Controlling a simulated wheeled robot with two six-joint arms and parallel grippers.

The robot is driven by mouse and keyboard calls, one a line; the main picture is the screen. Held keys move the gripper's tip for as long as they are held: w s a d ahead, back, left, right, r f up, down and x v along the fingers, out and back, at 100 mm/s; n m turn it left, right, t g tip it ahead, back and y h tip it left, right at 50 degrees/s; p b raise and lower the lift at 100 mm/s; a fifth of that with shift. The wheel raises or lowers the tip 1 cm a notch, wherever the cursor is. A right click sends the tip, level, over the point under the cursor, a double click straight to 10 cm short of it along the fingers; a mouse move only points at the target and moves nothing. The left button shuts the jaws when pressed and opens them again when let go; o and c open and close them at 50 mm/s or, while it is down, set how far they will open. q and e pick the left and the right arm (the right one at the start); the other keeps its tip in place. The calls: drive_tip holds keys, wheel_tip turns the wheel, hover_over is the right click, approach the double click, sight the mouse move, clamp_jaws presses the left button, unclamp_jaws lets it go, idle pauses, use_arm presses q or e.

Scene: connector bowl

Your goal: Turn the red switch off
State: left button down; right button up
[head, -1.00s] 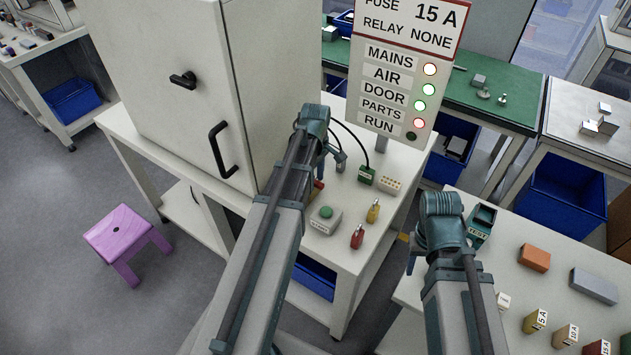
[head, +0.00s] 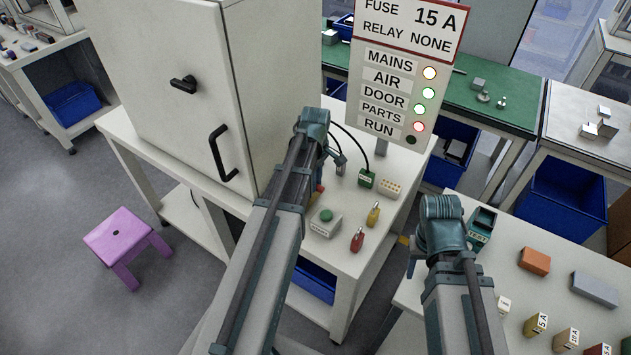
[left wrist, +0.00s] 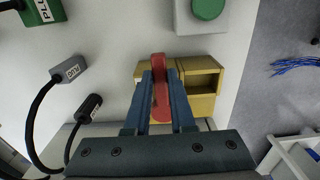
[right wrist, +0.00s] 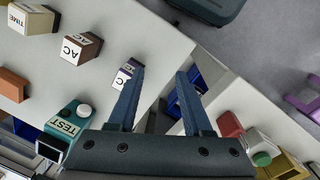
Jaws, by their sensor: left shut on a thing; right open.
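The red switch lever (left wrist: 161,88) stands between the fingers of my left gripper (left wrist: 160,76) in the left wrist view. The gripper is shut on it. The lever rises beside a yellow two-part housing (left wrist: 202,80); its lower end is partly hidden by the fingers. In the head view only a small red bit (head: 319,188) shows beside my left arm, which hides most of the gripper. My right gripper (right wrist: 160,73) is open and empty, above the gap beside the right-hand table.
A tall cabinet (head: 160,90) rises at left. A TEST device (right wrist: 68,123) sits near my right gripper.

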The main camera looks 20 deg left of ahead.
use_arm(q)
drive_tip(key=shift+s, duration=0.1)
idle(0.8)
drive_tip(key=shift+s+a+m, duration=0.2)
drive_tip(key=shift+s+m, duration=0.4)
drive_tip(key=shift+m, duration=0.6)
drive_tip(key=m, duration=0.1)
drive_tip(key=s+m, duration=0.1)
drive_tip(key=shift+s+a+m, duration=0.15)
drive_tip(key=shift+a+m, duration=0.15)
drive_tip(key=shift+m, duration=0.1)
drive_tip(key=m, duration=0.1)
drive_tip(key=s+a+m, duration=0.1)
drive_tip(key=shift+m, duration=0.3)
drive_tip(key=m, duration=0.1)
drive_tip(key=a+m, duration=0.1)
drive_tip(key=shift+s+m, duration=0.4)
drive_tip(key=a+m, duration=0.1)
drive_tip(key=m, duration=0.2)
drive_tip(key=shift+s+a, duration=0.3)
drive_tip(key=shift+a, duration=0.1)
drive_tip(key=shift+a+m, duration=0.5)
drive_tip(key=shift+m, duration=0.6)
drive_tip(key=shift+a+m, duration=0.5)
drive_tip(key=shift+m, duration=0.6)
